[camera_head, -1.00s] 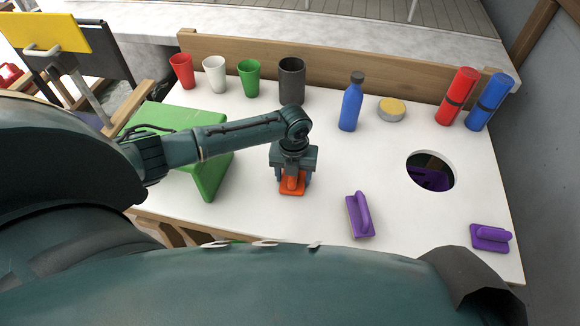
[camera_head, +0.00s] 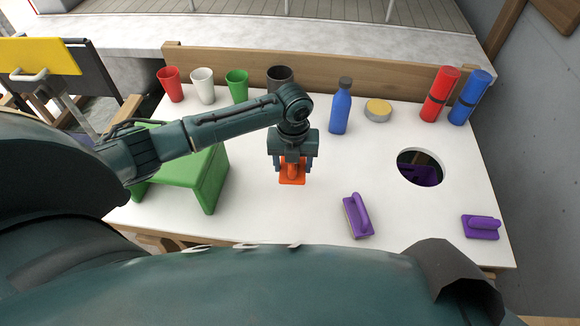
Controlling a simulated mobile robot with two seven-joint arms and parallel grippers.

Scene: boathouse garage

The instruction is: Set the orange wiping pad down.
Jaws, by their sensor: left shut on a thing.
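The orange wiping pad (camera_head: 292,181) is at the middle of the white table (camera_head: 260,215). My left gripper (camera_head: 292,166) is above it, shut on its handle, and hides much of it from above. The pad looks level. I cannot tell whether its underside touches the table top or is a little above it. My right gripper is not in view.
A green step (camera_head: 200,180) stands left of the pad. A purple pad (camera_head: 358,216) lies to its right, another purple pad (camera_head: 481,226) farther right. A round hole (camera_head: 419,167) opens in the table. Cups, a blue bottle (camera_head: 340,108) and cylinders stand behind.

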